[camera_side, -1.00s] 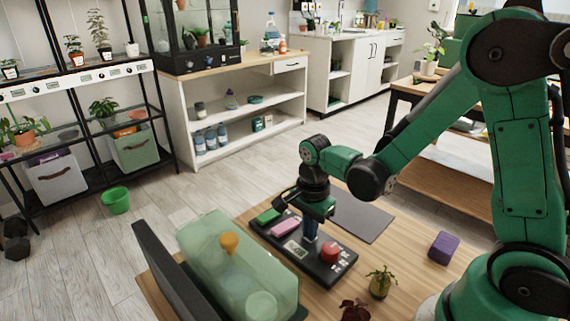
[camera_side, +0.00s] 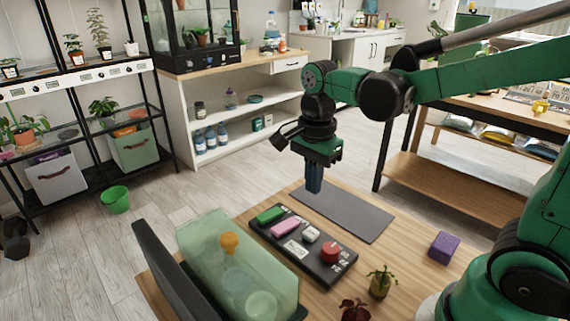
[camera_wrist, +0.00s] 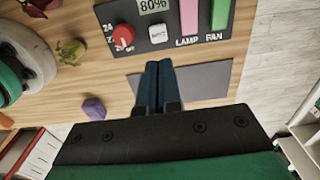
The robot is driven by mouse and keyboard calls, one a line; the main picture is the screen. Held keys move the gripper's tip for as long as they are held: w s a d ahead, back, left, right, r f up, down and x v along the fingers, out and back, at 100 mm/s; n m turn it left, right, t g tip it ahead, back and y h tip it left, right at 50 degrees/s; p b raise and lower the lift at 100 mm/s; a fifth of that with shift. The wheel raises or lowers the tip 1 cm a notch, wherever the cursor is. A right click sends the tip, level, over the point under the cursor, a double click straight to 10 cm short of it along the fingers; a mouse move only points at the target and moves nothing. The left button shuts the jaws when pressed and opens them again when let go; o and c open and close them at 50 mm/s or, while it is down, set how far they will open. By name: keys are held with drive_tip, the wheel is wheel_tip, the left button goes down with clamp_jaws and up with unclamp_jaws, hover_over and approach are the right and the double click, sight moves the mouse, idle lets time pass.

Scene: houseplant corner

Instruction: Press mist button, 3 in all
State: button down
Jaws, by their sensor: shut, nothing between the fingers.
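In the wrist view the closed fingertips (camera_wrist: 158,64) sit just below the button in the picture.
The panel also carries a pink LAMP bar (camera_side: 285,227) and a green FAN bar (camera_side: 269,215). A translucent green tank (camera_side: 225,260) stands left of the panel. A grey mat (camera_side: 350,215), a purple block (camera_side: 444,247) and a small potted plant (camera_side: 380,282) are on the table.

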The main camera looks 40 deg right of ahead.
wheel_tip(320, 180, up, 3)
idle(0.3)
idle(0.5)
drive_tip(key=s+n+t, duration=0.1)
drive_tip(key=n+t, duration=0.1)
drive_tip(key=n, duration=0.4)
drive_tip(key=s+f+n+t, duration=0.1)
drive_tip(key=n+t, duration=0.1)
drive_tip(key=n, duration=0.4)
drive_tip(key=s+a+f+n+t, duration=0.1)
drive_tip(key=n+t, duration=0.2)
drive_tip(key=n, duration=0.3)
drive_tip(key=shift+a, duration=0.1)
